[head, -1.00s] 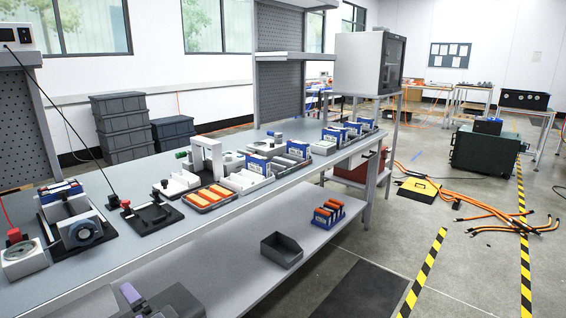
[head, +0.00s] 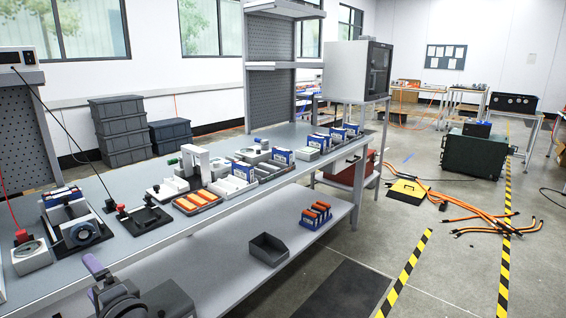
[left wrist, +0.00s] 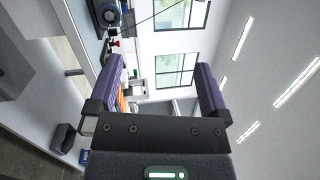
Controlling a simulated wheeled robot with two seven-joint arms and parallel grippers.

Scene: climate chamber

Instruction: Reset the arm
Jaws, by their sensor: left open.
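My left gripper (head: 103,275) shows at the bottom left of the head view, in front of the workbench's near edge. In the left wrist view its two purple fingers (left wrist: 160,88) stand wide apart with nothing between them. That view is turned on its side, with the bench at the left and the windows and ceiling lights beyond. My right gripper is in neither view.
The workbench (head: 215,218) carries several fixtures, an orange tray (head: 197,202) and blue battery-like blocks. Its lower shelf holds a grey bin (head: 268,249) and a blue-orange block pack (head: 315,215). A grey cabinet (head: 357,68) stands behind. Cables (head: 470,212) lie on the floor.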

